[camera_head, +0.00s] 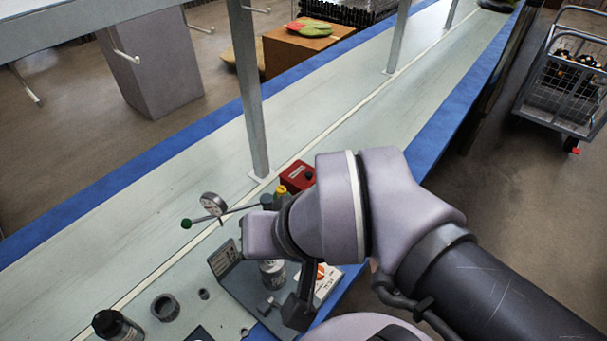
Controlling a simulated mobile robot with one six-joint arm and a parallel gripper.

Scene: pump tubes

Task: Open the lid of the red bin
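A small red box-like thing (298,177) sits on the long table, just behind my arm. Its lower right part is hidden by my arm, and I cannot tell whether it is a bin or has a lid. No other red bin shows clearly. My gripper (297,308) hangs below my wrist, over the near edge of the table, in front of the red thing and apart from it. It is mostly seen from behind, so its fingers do not show clearly.
A metal post (250,95) stands behind. A wire cart (568,85) stands right, on open floor.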

